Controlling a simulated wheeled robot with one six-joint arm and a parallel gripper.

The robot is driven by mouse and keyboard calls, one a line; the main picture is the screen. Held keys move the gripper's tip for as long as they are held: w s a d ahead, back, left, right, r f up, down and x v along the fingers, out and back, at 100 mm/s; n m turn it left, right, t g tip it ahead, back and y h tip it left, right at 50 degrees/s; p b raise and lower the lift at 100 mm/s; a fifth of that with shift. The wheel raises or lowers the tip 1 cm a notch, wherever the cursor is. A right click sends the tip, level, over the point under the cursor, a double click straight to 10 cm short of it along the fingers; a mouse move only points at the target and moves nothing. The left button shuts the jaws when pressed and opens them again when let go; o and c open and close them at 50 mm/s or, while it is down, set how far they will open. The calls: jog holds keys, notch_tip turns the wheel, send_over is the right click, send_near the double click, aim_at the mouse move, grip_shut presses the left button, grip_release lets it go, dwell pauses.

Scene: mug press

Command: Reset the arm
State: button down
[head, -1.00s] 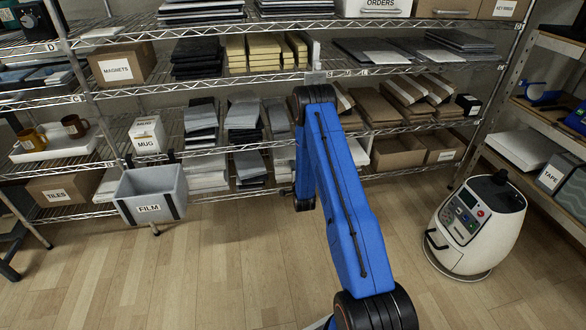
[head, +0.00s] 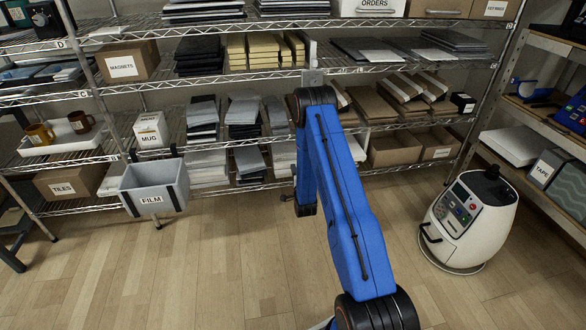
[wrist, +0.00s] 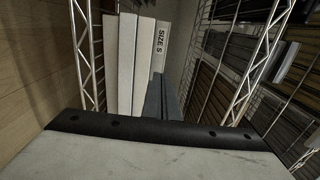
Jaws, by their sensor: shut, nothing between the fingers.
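My blue arm (head: 340,200) rises in front of the shelving in the head view and bends down at its far end. My gripper is mostly hidden behind the arm there; a small grey part shows at the left of the arm's lower end. In the wrist view my gripper (wrist: 163,88) shows as two dark fingers close together, shut and empty. White boxes (wrist: 135,65), one marked SIZE S, stand beyond the fingers. I cannot tell how far the fingers are from them.
A wire shelf rack (head: 250,80) holds boxes and stacks. A grey FILM bin (head: 152,190) hangs at its front left. Two mugs stand on a white tray (head: 58,147). A white rounded machine (head: 468,222) stands on the floor at right. Floor at front left is clear.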

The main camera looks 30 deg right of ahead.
jog(key=v, duration=0.7)
jog(key=shift+w+r, duration=0.1)
jog(key=a+r+n+g+y, duration=0.15)
jog(key=a+r+n, duration=0.25)
jog(key=r, duration=0.7)
jog(key=a+r+n+g+y, duration=0.1)
jog(key=a+r+n+g, duration=0.2)
jog(key=r, duration=0.9)
jog(key=s+a+r+n+g+y, duration=0.1)
jog(key=s+a+r+n, duration=0.25)
jog(key=s+r, duration=0.3)
jog(key=s+a+r+n+g+y, duration=0.1)
jog(key=s+a+r+n+g, duration=0.1)
jog(key=s+a+r, duration=0.35)
jog(key=s+a+r+n+g, duration=0.1)
jog(key=s+r+n, duration=0.1)
jog(key=s, duration=1.1)
jog(key=s+a+r+n+g, duration=0.1)
jog(key=s+r+n+g, duration=0.1)
jog(key=s, duration=1.1)
jog(key=s+a+r+n+g, duration=0.2)
jog(key=s+n, duration=0.2)
jog(key=s, duration=0.9)
jog(key=shift+s+r+n, duration=0.25)
jog(key=shift+n, duration=0.1)
